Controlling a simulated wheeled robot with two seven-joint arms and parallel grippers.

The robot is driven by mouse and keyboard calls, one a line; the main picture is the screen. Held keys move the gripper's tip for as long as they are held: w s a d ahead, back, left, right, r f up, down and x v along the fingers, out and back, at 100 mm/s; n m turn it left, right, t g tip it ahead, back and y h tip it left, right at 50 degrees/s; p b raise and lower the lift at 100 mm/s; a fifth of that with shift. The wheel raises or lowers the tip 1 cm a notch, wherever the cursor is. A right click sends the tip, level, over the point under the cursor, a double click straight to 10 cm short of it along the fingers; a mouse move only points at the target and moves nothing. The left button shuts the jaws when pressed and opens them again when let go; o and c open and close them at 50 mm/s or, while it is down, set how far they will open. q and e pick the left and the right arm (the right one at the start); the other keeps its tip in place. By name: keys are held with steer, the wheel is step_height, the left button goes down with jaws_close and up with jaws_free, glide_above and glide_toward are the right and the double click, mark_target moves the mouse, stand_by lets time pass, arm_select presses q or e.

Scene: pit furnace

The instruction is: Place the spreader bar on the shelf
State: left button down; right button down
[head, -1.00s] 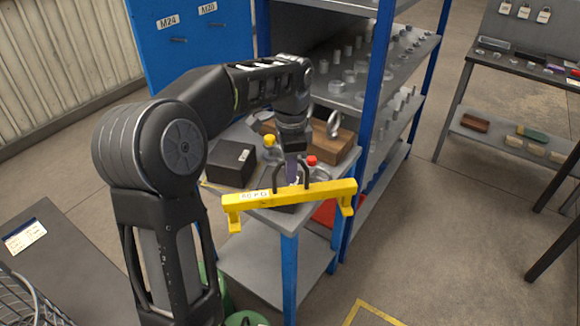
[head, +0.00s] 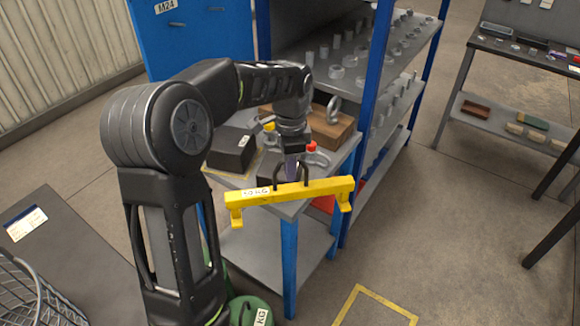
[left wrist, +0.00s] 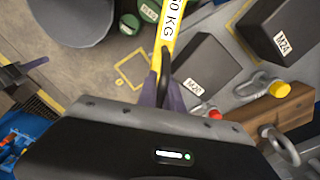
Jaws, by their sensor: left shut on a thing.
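The yellow spreader bar (head: 300,192) hangs level in the head view, in front of a grey table with blue legs. It has a short hook at each end, a weight label and a dark lifting loop on top. My left gripper (head: 291,172) is shut on that loop from above. In the left wrist view the bar (left wrist: 170,30) runs away from the fingers (left wrist: 164,98), which close around the dark loop. The grey shelf (head: 345,88) with blue posts stands behind and right of the bar. My right gripper is not in view.
The table (head: 275,207) carries dark blocks (head: 232,150), a wooden block (head: 334,130), and shackles with a red pin (head: 311,147) and a yellow pin. Several metal parts stand on the shelf boards. A wire basket (head: 40,295) is at lower left. Floor at right is open.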

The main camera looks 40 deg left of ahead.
arm_select(q)
steer(key=shift+f, duration=0.2)
steer(key=c, duration=1.5)
jaws_free()
steer(key=shift+r, duration=0.1)
steer(key=shift+r+p, duration=0.35)
steer(key=shift+r, duration=0.35)
step_height(320, 180, up, 9)
steer(key=shift+f+b, duration=0.2)
steer(key=shift+b, duration=0.1)
steer(key=shift+s+d+r+p, duration=0.1)
steer(key=shift+r+p, duration=1.45)
